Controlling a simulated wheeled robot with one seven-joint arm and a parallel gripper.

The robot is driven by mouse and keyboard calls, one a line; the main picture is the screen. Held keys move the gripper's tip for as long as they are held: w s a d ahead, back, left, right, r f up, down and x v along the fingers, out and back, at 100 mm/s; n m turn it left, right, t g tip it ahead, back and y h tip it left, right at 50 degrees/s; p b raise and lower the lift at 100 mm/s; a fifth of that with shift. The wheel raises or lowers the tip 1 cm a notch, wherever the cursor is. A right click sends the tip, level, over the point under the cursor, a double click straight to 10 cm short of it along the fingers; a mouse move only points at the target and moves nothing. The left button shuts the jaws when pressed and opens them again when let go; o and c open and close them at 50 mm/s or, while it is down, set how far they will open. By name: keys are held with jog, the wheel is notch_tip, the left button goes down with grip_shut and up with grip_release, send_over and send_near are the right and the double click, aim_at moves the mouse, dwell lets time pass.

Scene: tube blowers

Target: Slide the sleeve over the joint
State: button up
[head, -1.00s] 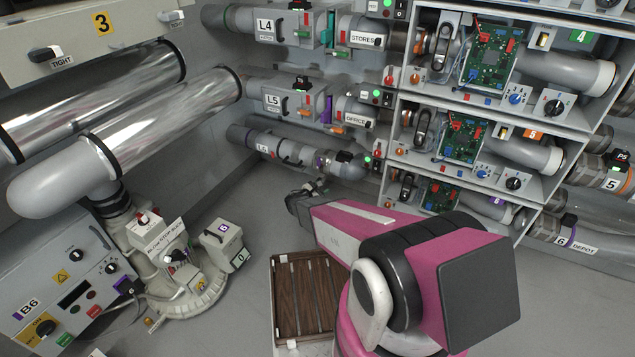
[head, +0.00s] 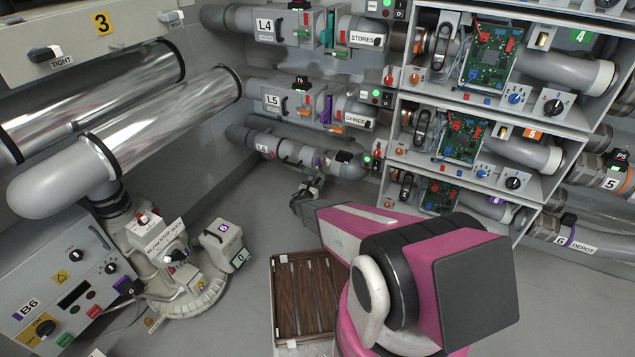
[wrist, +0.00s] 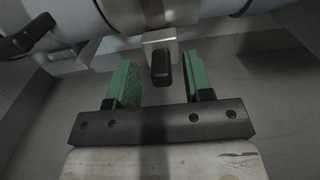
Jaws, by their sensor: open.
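A pale square block with a black knob (wrist: 161,69) hangs below this band. I cannot tell which part is the sleeve or where the joint lies. My gripper (wrist: 160,85) is open, its green-padded fingers on either side of the knob, with gaps visible. In the head view my gripper (head: 310,187) is small, just below the duct.
A dark lever (wrist: 27,36) sticks out at the wrist view's upper left. A shelf rack (head: 470,150) with circuit boards stands right of the duct. A slatted brown tray (head: 305,295) lies in front, and a round-based machine (head: 185,290) stands left. Floor between is clear.

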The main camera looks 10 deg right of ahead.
jog(key=shift+x, duration=0.95)
grip_shut()
jog(key=w+a, duration=0.1)
jog(key=a, duration=0.1)
jog(key=w+a, duration=0.2)
jog(key=shift+w+a, duration=0.2)
grip_release()
jog(key=shift+a, duration=0.1)
jog(key=v, duration=1.1)
